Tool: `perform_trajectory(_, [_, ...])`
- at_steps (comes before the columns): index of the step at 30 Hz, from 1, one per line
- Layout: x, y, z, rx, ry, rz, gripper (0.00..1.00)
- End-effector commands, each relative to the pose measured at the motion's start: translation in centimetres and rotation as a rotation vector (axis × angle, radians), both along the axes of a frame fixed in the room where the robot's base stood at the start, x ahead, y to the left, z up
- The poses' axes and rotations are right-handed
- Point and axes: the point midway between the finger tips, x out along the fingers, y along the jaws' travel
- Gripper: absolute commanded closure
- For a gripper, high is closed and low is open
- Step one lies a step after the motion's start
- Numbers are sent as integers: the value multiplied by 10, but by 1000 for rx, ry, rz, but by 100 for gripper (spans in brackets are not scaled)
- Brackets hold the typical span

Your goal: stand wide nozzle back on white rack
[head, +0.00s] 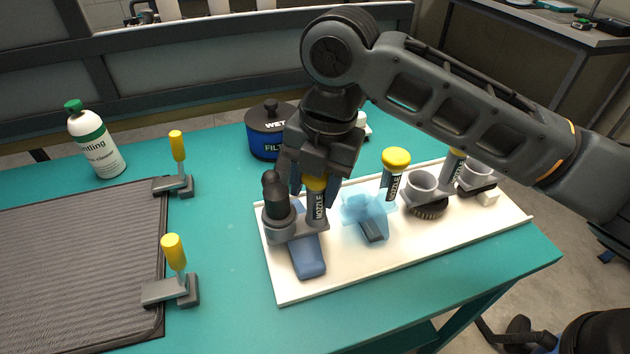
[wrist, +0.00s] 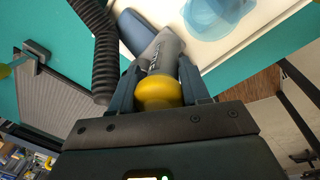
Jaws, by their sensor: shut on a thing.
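The wide nozzle has a blue foot (head: 308,258), a grey collar and a grey handle lettered NOZZLE with a yellow knob. My gripper (head: 317,190) is shut on the handle just below the knob. In the wrist view the yellow knob (wrist: 160,93) sits between the fingers. A dark hose end (head: 277,195) stands in the collar; its ribbed hose (wrist: 94,55) shows in the wrist view. The nozzle is over the left end of the white rack (head: 400,252); I cannot tell whether it touches. A translucent blue shape (head: 364,208) marks a spot right of it.
Two other yellow-knobbed or grey-collared tools stand to the right on the rack, one with a brush (head: 428,210). A ribbed mat (head: 80,262) with yellow-handled clamps (head: 174,285) and a bottle (head: 98,145) are left.

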Motion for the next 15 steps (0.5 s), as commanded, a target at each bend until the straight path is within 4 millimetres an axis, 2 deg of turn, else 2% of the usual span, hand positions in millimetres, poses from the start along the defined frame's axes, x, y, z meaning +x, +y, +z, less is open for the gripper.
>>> perform_trajectory(7, [0,0,-1,1,-1,0,100])
perform_trajectory(8, [0,0,0,1,-1,0,52])
perform_trajectory(15, [0,0,-1,1,-1,0,29])
